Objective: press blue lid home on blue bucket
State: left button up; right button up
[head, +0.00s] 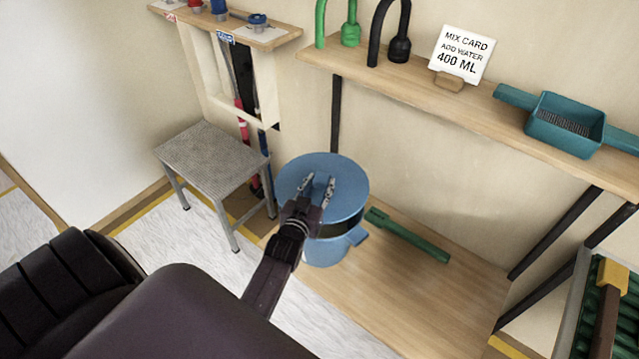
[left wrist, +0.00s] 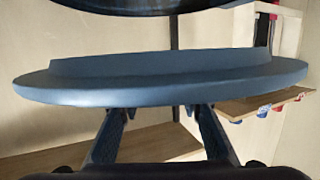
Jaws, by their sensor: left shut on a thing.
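The blue lid (head: 350,180) is a round disc over the blue bucket (head: 325,252) in the head view. A dark gap shows between them at the front, so the lid sits above the rim, apart from it. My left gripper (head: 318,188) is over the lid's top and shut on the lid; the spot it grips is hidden. In the left wrist view the lid (left wrist: 160,88) spans the picture beyond the fingers (left wrist: 158,112), with its raised plug facing the bucket's dark rim (left wrist: 120,12). My right gripper is not in view.
A grey stool (head: 212,155) stands left of the bucket. A green tool (head: 408,236) lies on the low wooden board (head: 430,290) to its right. A wall shelf (head: 400,85) above holds hooks, a mix card (head: 460,55) and a teal tray (head: 565,125).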

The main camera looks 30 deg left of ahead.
pick_arm(q)
jog(key=shift+f+b, duration=2.15)
jog(key=shift+f, duration=0.65)
jog(key=shift+p, duration=0.45)
jog(key=shift+s+f+b, duration=0.1)
jog(key=shift+f+b, duration=0.85)
jog(key=shift+f, duration=0.35)
jog(key=o, duration=1.3)
jog(key=shift+s, duration=0.1)
jog(key=v, duration=1.1)
jog(key=shift+s+r, duration=0.2)
jog(key=shift+s, duration=0.2)
